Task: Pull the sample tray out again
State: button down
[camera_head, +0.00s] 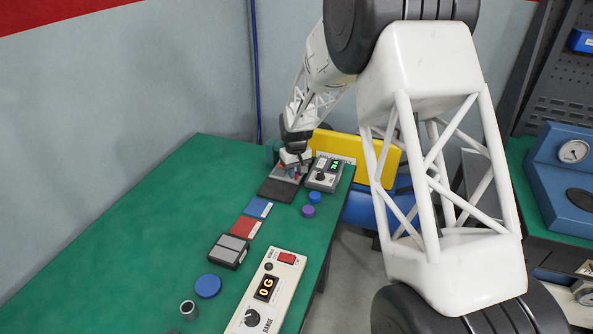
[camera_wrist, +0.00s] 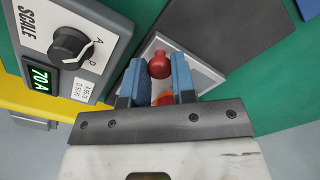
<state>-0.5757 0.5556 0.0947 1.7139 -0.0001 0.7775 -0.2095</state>
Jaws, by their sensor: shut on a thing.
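The sample tray looks to be the light grey flat piece (camera_wrist: 205,77) beside a dark grey plate (camera_wrist: 215,30) in the wrist view. A red knob (camera_wrist: 159,66) stands on the light grey piece, with more red showing lower down between my fingers. My gripper (camera_wrist: 157,82) has its blue fingers on both sides of the red and is shut on the red knob. In the head view my gripper (camera_head: 292,166) is low at the far end of the green bench. The tray is small there and mostly hidden under the gripper.
A grey scale box (camera_head: 322,178) with a dial and lit display stands close on the right. A yellow panel (camera_head: 372,160) is behind it. Purple and blue round pieces (camera_head: 308,210) sit nearby. A control box (camera_head: 266,290) stands nearer; the bench's left side is clear.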

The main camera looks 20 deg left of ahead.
jog(key=shift+s, duration=4.35)
jog(key=c, duration=0.9)
grip_release()
jog(key=shift+c, duration=0.2)
jog(key=shift+r, duration=0.15)
notch_tip(320, 180, up, 8)
jog(key=shift+f, duration=0.25)
